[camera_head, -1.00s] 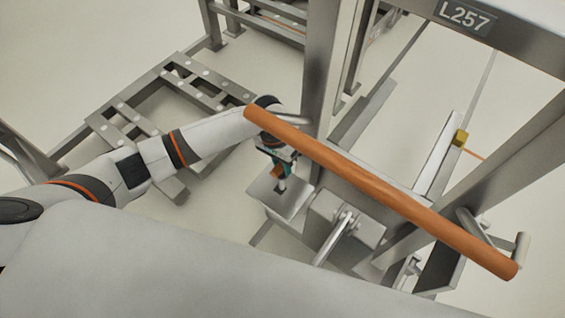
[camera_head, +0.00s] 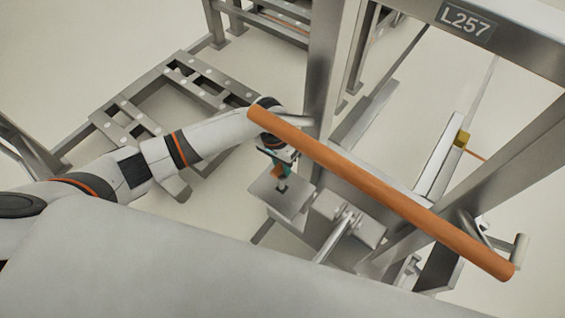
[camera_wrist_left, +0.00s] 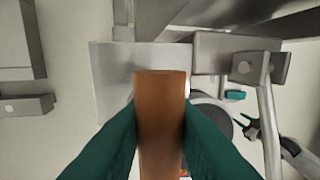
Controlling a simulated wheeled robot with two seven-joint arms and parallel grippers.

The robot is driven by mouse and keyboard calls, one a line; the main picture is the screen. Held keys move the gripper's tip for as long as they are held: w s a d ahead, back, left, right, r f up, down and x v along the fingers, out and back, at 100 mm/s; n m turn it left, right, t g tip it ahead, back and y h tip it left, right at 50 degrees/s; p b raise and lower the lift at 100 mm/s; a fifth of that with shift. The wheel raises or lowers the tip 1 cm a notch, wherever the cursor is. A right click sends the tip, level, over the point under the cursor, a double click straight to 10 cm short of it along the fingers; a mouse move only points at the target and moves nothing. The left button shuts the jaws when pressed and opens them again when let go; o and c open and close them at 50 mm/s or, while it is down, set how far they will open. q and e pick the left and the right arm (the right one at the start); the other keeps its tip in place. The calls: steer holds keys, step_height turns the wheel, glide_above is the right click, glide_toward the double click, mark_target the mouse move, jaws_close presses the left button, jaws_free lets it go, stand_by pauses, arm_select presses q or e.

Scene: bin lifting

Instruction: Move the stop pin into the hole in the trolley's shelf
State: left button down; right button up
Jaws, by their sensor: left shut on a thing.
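The pin is over the trolley's small grey shelf (camera_head: 292,206); the shelf also shows in the left wrist view (camera_wrist_left: 112,72), behind the pin. A small dark spot on the shelf shows just below the pin in the head view. I cannot tell whether the pin's lower end is in the hole.
The trolley's long orange handle bar (camera_head: 385,195) crosses in front of my left wrist. A grey upright post (camera_head: 327,70) stands close behind the wrist. A bracket with a lever (camera_head: 345,222) is right of the shelf. A low roller frame (camera_head: 205,75) is at the back left.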

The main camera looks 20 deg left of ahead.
mark_target(283, 175)
arm_select(q)
steer(key=shift+d+f+b, duration=0.1)
steer(key=shift+f+b, duration=0.55)
steer(key=shift+f, duration=1.2)
stand_by(0.4)
steer(key=shift+f, duration=1.05)
stand_by(0.5)
steer(key=shift+f+b, duration=1)
steer(key=shift+f, duration=0.35)
stand_by(0.4)
steer(key=c, duration=1.1)
jaws_free()
steer(key=shift+c, duration=0.2)
steer(key=r, duration=0.4)
steer(key=a+r+p, duration=0.1)
steer(key=r, duration=0.3)
steer(key=a+r+p, duration=0.1)
steer(key=r, duration=0.2)
steer(key=shift+w+a+r, duration=0.1)
steer(key=shift+w+r, duration=0.3)
